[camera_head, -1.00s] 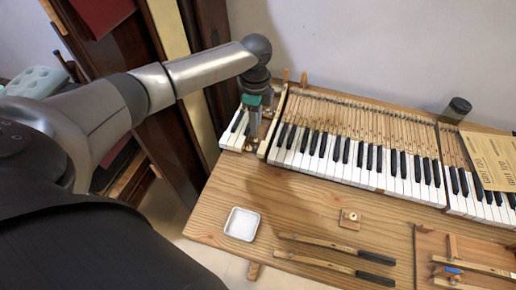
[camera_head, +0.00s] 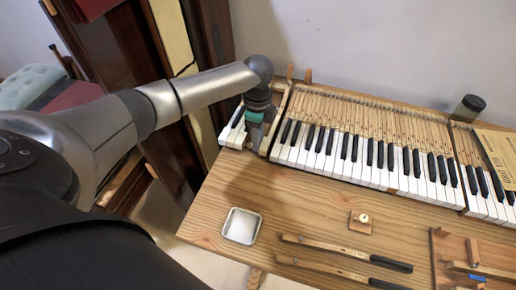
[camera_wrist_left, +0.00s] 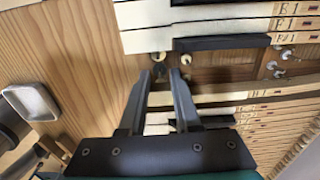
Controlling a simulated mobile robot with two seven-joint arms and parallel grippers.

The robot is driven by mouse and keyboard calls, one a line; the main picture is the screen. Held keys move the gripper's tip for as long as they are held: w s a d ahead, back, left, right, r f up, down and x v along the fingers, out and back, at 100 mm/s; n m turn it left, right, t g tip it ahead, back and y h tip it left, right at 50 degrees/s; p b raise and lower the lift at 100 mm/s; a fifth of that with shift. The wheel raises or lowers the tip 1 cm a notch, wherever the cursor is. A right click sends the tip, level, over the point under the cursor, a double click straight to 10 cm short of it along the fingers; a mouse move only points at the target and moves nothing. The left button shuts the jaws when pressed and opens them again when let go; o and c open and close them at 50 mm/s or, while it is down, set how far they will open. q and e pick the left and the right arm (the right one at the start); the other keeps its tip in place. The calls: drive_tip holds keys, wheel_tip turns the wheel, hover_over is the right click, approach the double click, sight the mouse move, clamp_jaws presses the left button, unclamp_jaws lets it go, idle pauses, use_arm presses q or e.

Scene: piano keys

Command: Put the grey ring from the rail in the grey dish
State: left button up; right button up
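The grey dish (camera_head: 241,225), a small square tray with a pale inside, sits on the wooden bench left of the middle; it also shows at the left in the left wrist view (camera_wrist_left: 34,101). My left gripper (camera_head: 256,141) points down at the left end of the keyboard. In the left wrist view its two fingers (camera_wrist_left: 161,76) are apart with nothing seen between them. Just beyond the tips, small round pieces sit on pins of the rail, one dark grey (camera_wrist_left: 158,58) and one paler (camera_wrist_left: 186,60). I cannot tell for sure which is the grey ring. My right gripper is out of view.
Piano keys (camera_head: 372,158) run right from the gripper; key ends also lie close beyond the fingertips. Loose keys (camera_head: 345,252), a small wooden block (camera_head: 361,222) and a wooden tray (camera_head: 438,262) lie on the bench (camera_head: 300,205). A dark jar (camera_head: 468,108) stands behind.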

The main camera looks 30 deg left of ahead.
use_arm(q)
drive_tip(key=shift+f, duration=0.8)
idle(0.8)
drive_tip(key=shift+c, duration=0.3)
drive_tip(key=shift+c, duration=1.3)
